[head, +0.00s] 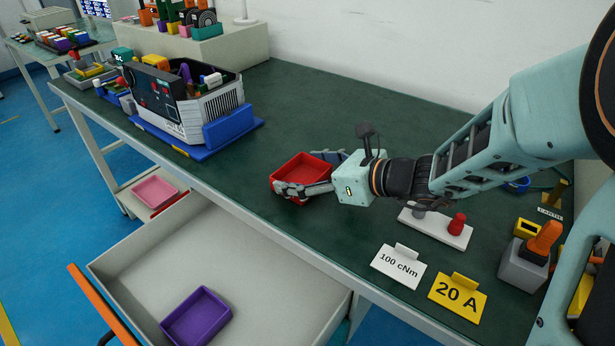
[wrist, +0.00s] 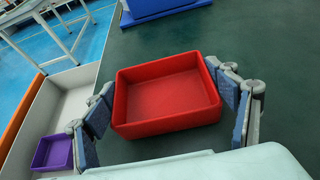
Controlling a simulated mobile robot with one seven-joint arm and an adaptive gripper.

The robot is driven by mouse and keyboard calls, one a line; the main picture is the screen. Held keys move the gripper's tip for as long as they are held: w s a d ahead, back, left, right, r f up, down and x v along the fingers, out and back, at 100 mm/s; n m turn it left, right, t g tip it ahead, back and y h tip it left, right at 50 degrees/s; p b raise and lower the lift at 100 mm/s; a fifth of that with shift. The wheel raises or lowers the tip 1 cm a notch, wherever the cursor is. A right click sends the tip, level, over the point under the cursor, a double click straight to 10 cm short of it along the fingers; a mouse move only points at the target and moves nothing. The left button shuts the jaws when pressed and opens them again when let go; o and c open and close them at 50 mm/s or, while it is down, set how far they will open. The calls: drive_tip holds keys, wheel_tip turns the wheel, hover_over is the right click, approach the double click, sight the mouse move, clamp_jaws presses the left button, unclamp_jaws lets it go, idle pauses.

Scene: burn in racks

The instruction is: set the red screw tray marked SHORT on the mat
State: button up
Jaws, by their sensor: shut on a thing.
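A red tray (head: 299,168), open and empty, is between the fingers of my gripper (head: 312,174) over the dark green bench top. It also shows in the wrist view (wrist: 167,95), level, with one finger along its left side and one along its right. My gripper is shut on the tray. I cannot tell whether its underside touches the green surface. No SHORT marking is readable on it. I see no mat that I can tell apart from the green bench top (head: 340,100).
A rack unit (head: 222,108) on a blue base stands at the back left. An open drawer (head: 240,260) below holds a purple tray (head: 196,316); a pink tray (head: 155,192) lies further left. A white 100 cNm card (head: 398,266) and yellow 20 A card (head: 457,296) stand at the front edge.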

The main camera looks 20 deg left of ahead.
drive_tip(key=shift+f, duration=0.35)
drive_tip(key=o, duration=1.2)
drive_tip(key=shift+r, duration=0.1)
drive_tip(key=shift+o, duration=0.2)
drive_tip(key=shift+r, duration=0.1)
drive_tip(key=shift+d+r+p, duration=0.1)
drive_tip(key=shift+r+p, duration=0.15)
drive_tip(key=shift+p, duration=0.05)
drive_tip(key=p+v, duration=0.2)
drive_tip(key=v, duration=0.9)
drive_tip(key=shift+s+d+p, duration=0.15)
drive_tip(key=shift+d+p, duration=0.15)
drive_tip(key=shift+p, duration=0.05)
